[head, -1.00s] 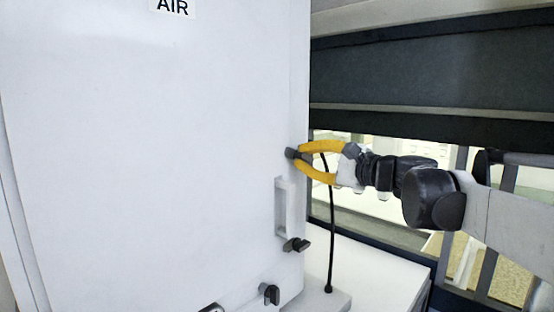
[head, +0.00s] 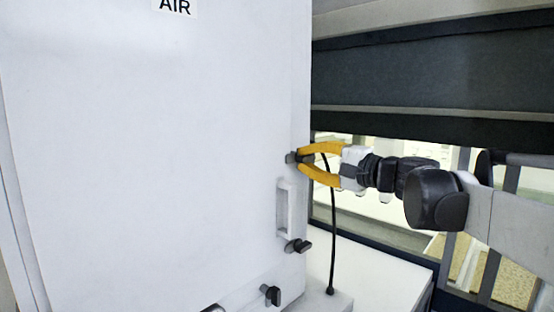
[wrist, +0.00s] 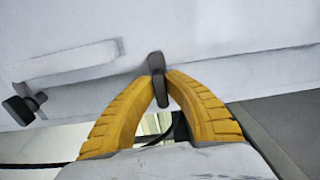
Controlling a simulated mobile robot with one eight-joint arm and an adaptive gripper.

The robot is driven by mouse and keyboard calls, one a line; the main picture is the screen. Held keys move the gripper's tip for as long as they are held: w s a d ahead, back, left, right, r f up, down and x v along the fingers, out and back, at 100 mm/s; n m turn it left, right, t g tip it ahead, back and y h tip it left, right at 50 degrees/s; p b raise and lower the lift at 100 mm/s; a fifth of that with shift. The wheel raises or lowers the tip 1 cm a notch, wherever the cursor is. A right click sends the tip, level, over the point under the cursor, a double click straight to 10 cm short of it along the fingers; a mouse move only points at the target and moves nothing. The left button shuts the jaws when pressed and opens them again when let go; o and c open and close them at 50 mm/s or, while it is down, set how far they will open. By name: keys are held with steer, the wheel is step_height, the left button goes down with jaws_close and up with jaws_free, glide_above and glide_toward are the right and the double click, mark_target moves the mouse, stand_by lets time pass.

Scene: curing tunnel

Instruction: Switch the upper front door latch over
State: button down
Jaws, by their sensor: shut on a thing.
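The upper front door latch (head: 292,157) is a small dark grey lever near the right edge of the white door (head: 150,150). In the wrist view the latch (wrist: 156,64) stands between the tips of my yellow fingers, its lower end reaching down into the gap between them. My gripper (head: 302,159) reaches in from the right and is shut on the latch. The fingers cover part of the lever and its pivot in the head view.
A lower dark latch (head: 298,245) and another dark knob (head: 271,295) are further down. A black cable (head: 332,225) hangs behind my gripper. A white ledge (head: 375,275) lies at lower right.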

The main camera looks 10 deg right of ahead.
steer(key=c, duration=1.4)
jaws_free()
steer(key=v, duration=1.2)
